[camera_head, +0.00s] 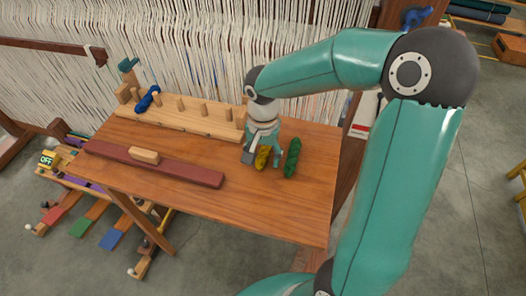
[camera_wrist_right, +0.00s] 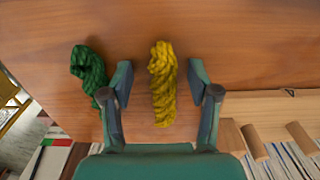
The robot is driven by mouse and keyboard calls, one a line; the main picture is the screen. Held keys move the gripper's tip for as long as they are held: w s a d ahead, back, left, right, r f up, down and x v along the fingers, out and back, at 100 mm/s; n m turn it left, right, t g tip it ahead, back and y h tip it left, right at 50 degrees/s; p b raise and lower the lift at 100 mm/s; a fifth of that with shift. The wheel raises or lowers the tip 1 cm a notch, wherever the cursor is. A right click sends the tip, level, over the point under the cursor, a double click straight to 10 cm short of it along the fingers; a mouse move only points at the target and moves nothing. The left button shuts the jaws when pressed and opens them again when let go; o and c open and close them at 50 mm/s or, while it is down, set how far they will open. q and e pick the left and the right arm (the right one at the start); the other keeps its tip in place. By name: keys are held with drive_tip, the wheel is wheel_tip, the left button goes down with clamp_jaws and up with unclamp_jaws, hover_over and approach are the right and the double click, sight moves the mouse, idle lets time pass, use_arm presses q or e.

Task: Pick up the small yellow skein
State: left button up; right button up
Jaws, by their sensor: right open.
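The small yellow skein (camera_head: 263,157) lies on the wooden table, partly hidden by my right gripper in the head view. In the right wrist view the yellow skein (camera_wrist_right: 162,84) lies lengthwise between the two fingers. My right gripper (camera_head: 262,160) is open over it, with one finger on each side and a visible gap to both. It also shows in the right wrist view (camera_wrist_right: 160,82). A green skein (camera_head: 292,157) lies beside it, to the right in the head view. In the right wrist view the green skein (camera_wrist_right: 90,72) is just outside the left finger. My left gripper is not in view.
A pegged wooden rack (camera_head: 190,117) runs along the table's back, with a blue skein (camera_head: 148,98) at its left. A dark red bar (camera_head: 190,170) with a small wooden block (camera_head: 145,156) lies at the left. The table's (camera_head: 265,205) front middle is clear.

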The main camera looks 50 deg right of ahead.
drive_tip(key=c, duration=1)
drive_tip(key=shift+r, duration=0.1)
